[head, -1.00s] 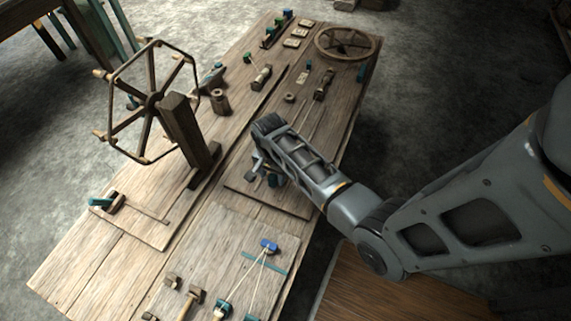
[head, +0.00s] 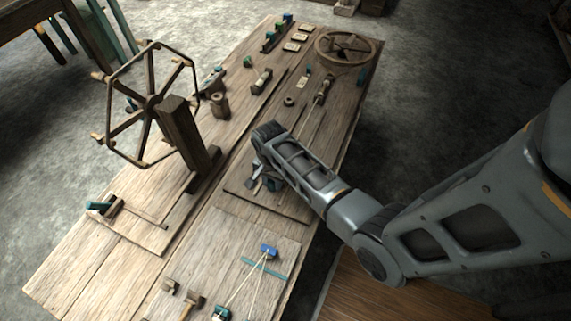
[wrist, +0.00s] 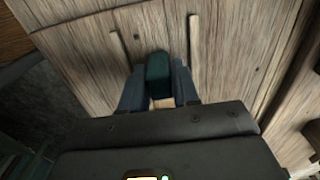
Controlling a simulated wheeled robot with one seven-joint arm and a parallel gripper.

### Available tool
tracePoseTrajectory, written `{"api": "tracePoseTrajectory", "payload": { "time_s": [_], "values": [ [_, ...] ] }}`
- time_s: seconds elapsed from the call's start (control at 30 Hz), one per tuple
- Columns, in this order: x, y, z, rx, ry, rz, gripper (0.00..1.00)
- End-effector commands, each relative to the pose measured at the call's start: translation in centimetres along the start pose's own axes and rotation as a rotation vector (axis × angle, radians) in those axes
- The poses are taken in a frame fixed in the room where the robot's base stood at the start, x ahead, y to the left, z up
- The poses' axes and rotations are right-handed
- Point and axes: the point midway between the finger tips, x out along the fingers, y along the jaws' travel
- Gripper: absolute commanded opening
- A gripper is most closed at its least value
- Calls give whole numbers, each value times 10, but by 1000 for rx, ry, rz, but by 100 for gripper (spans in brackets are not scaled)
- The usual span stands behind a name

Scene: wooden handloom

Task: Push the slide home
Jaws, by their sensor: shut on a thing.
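My gripper (wrist: 159,92) is shut on a dark teal block (wrist: 158,68), with a finger on either side of it in the wrist view. The block sits over a wooden board, between two thin pale rails (wrist: 194,45). I take this block to be the slide, but its lower part is hidden by the fingers and gripper body. In the head view my gripper (head: 262,178) is low over a small board (head: 295,208) near the bench's right edge, largely covered by my arm.
A spoked wheel on a post (head: 150,101) stands tall at left. A wooden piece with a teal handle (head: 100,208) lies below it. A flat board with cords and a blue block (head: 269,250) is in front. A round wheel (head: 345,46) lies at the back right.

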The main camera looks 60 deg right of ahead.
Motion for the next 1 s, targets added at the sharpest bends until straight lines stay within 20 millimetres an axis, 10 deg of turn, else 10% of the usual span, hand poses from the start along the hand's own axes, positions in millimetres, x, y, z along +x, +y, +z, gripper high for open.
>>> {"api": "tracePoseTrajectory", "payload": {
  "time_s": [1.0],
  "values": [
    [2, -1, -130, 3, 1, -3, 11]
  ]
}}
